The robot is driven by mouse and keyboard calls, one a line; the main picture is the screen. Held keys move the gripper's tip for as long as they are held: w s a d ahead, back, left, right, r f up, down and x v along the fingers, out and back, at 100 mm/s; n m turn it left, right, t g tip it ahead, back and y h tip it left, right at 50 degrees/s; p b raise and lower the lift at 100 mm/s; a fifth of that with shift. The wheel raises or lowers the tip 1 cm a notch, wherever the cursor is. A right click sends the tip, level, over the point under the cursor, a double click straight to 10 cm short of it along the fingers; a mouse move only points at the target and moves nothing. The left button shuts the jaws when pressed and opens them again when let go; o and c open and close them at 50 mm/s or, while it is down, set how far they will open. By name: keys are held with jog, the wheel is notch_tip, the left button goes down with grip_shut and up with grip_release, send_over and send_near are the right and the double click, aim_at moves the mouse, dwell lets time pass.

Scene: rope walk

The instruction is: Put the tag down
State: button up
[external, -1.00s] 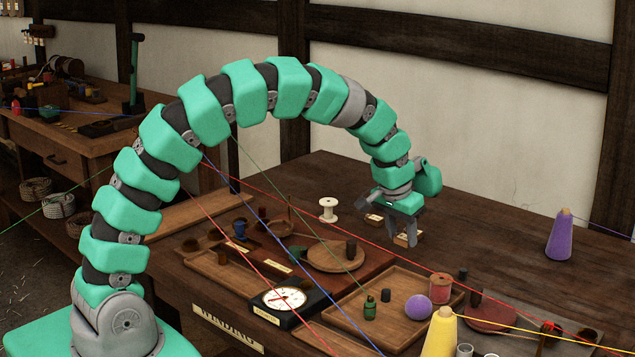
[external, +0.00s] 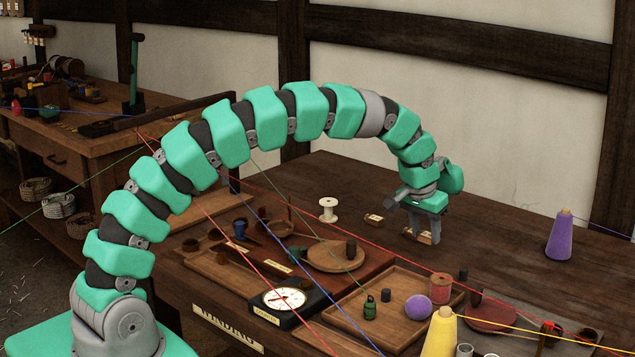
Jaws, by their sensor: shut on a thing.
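My gripper (external: 422,234) points down over the back part of the dark wooden table, right of centre. It is shut on a small tan tag (external: 418,237) with brown and gold parts, low between the fingers. The fingers partly hide the tag. I cannot tell whether it touches the tabletop. A similar small tan piece (external: 374,218) lies on the table to the left of my gripper.
A white spool (external: 328,209) stands further left. A wooden tray (external: 390,318) with a green bottle, purple ball and red spool lies in front. A purple cone (external: 560,235) stands right. Red (external: 330,212), blue and green cords stretch across. Tabletop right of my gripper is clear.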

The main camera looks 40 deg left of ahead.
send_over(448, 249)
jog(key=s, duration=0.2)
jog(key=shift+a+f, duration=0.15)
jog(key=shift+f, duration=0.15)
jog(key=shift+w, duration=0.55)
notch_tip(448, 249, down, 4)
jog(key=shift+r+b, duration=0.15)
jog(key=shift+b, duration=0.4)
jog(key=shift+r, duration=0.1)
jog(key=o, duration=0.9)
jog(key=shift+o, duration=0.2)
